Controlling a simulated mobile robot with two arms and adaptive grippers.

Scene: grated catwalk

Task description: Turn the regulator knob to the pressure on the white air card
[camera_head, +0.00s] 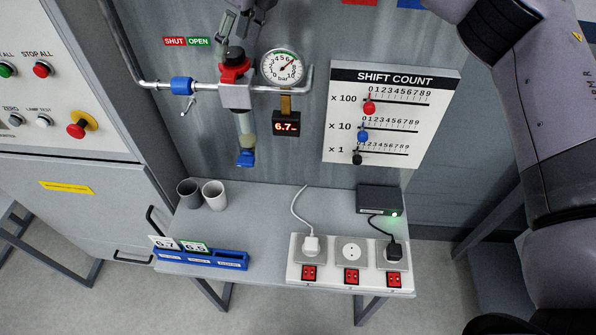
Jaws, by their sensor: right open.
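The regulator (235,92) is a grey body with a red collar and a dark knob (234,54) on top. My right gripper (238,24) is open at the top edge, just above the knob, partly cut off by the frame. I cannot tell whether it touches the knob. A round bar gauge (284,66) sits to the right. The display (286,127) below it reads 6.7. The white card (163,243) in the blue rack (215,261) appears to read 6.7. A green-edged card (195,247) beside it appears to read 6.5. My left gripper is out of view.
A blue-handled valve (181,86) is on the pipe left of the regulator. A shift count board (388,118) hangs to the right. Two cups (214,195), a socket strip (350,283) and a black box (380,199) are on the bench (260,215). The bench's middle is clear.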

